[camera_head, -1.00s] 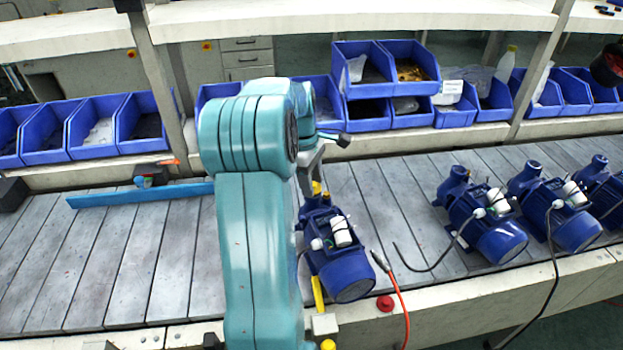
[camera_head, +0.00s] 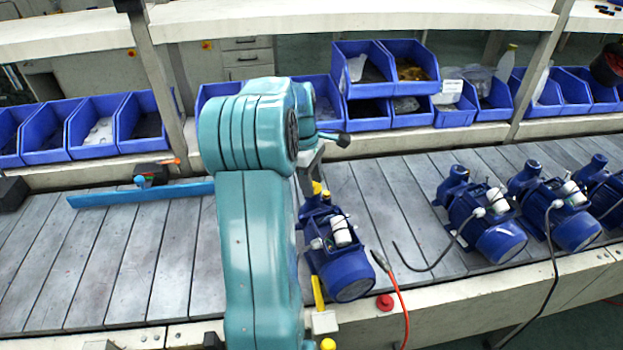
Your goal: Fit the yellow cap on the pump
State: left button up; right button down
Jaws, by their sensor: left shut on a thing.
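The blue pump (camera_head: 343,272) stands on the slatted conveyor just right of my left arm, with a white cylinder on its top. My left gripper (camera_head: 315,182) comes down over the far end of this pump. It is shut on the yellow cap (camera_head: 317,188), which shows as a small yellow patch at the pump's upper end. Whether the cap touches the pump's opening I cannot tell. The arm hides part of the pump's left side. My right gripper is not in view.
Several more blue pumps (camera_head: 487,228) stand at the right of the conveyor (camera_head: 120,260). Blue bins (camera_head: 97,127) line the shelf behind. A blue bar (camera_head: 140,194) lies at the left. A red button (camera_head: 385,302) and an orange cable (camera_head: 402,318) are near the front edge.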

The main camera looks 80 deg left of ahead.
pick_arm(q)
jog(key=shift+f, duration=0.45)
jog(key=o, duration=1.1)
jog(key=shift+r, duration=0.1)
jog(key=r+p, duration=0.1)
jog(key=r, duration=0.1)
jog(key=r+p, duration=0.4)
jog(key=shift+s+a, duration=0.25)
jog(key=shift+s, duration=0.1)
jog(key=shift+f, duration=0.1)
